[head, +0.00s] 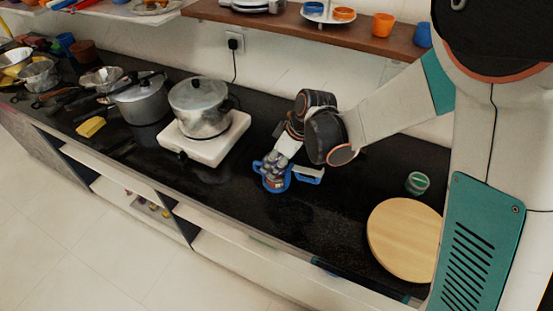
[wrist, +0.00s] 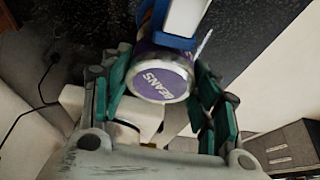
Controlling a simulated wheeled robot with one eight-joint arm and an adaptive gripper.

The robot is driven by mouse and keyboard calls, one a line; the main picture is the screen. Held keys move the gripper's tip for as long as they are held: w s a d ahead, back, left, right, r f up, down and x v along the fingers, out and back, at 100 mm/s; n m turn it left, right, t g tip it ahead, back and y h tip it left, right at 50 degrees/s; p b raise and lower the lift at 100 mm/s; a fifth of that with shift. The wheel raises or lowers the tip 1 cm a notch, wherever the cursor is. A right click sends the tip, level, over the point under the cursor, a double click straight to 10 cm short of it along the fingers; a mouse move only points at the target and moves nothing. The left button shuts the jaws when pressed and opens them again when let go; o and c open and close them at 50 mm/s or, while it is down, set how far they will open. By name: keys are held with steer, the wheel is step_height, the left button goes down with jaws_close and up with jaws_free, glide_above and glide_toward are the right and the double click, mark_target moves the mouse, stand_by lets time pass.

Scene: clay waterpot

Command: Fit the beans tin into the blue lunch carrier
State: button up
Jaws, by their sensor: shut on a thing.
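The blue lunch carrier (wrist: 173,40) lies at the tin's far end, with a pale part beyond. In the head view, my gripper (head: 274,168) points down at the blue carrier (head: 265,184) on the black counter. The tin seems to be at or inside the carrier; its depth there cannot be told, as fingers cover much of it.
A pot (head: 199,108) stands on a white hotplate (head: 205,140) to the left, with more pots beyond. A round wooden board (head: 402,240) and a small green-topped container (head: 417,183) are to the right. The counter's front edge is close; black counter between is clear.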

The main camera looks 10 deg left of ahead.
steer(key=shift+f, duration=0.15)
steer(key=shift+f+b, duration=0.35)
steer(key=shift+b, duration=0.1)
steer(key=shift+f+b, duration=0.35)
steer(key=shift+f, duration=0.05)
stand_by(0.3)
steer(key=o, duration=1.3)
steer(key=o, duration=0.3)
